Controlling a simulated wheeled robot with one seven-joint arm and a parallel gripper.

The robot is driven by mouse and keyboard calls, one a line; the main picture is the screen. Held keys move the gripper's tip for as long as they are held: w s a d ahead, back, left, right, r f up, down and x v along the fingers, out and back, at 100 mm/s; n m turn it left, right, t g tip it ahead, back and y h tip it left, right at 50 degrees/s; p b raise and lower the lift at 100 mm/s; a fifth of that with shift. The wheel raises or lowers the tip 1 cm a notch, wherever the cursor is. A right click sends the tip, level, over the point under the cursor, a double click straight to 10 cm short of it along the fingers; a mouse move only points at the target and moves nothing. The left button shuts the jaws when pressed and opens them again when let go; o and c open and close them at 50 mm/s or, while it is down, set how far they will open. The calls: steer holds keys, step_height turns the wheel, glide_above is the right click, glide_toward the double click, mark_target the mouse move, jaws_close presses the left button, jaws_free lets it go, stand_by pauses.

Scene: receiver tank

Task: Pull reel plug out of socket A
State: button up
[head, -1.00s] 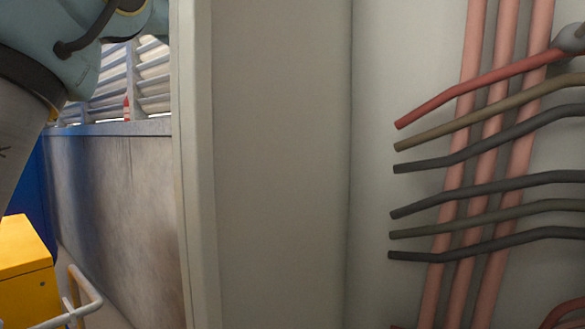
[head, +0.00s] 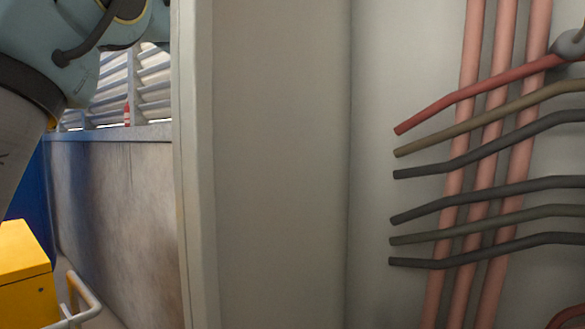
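The reel plug and socket A do not show in the head view. My gripper is also out of view. Only part of my arm shows at the upper left.
A pale wall panel (head: 280,170) fills the middle. Pink vertical pipes (head: 487,160) and several dark bent rods (head: 470,196) are at the right, with a red rod (head: 470,92) above. A yellow box (head: 22,270) and a pale rail (head: 85,297) stand lower left, before a grey wall (head: 115,220).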

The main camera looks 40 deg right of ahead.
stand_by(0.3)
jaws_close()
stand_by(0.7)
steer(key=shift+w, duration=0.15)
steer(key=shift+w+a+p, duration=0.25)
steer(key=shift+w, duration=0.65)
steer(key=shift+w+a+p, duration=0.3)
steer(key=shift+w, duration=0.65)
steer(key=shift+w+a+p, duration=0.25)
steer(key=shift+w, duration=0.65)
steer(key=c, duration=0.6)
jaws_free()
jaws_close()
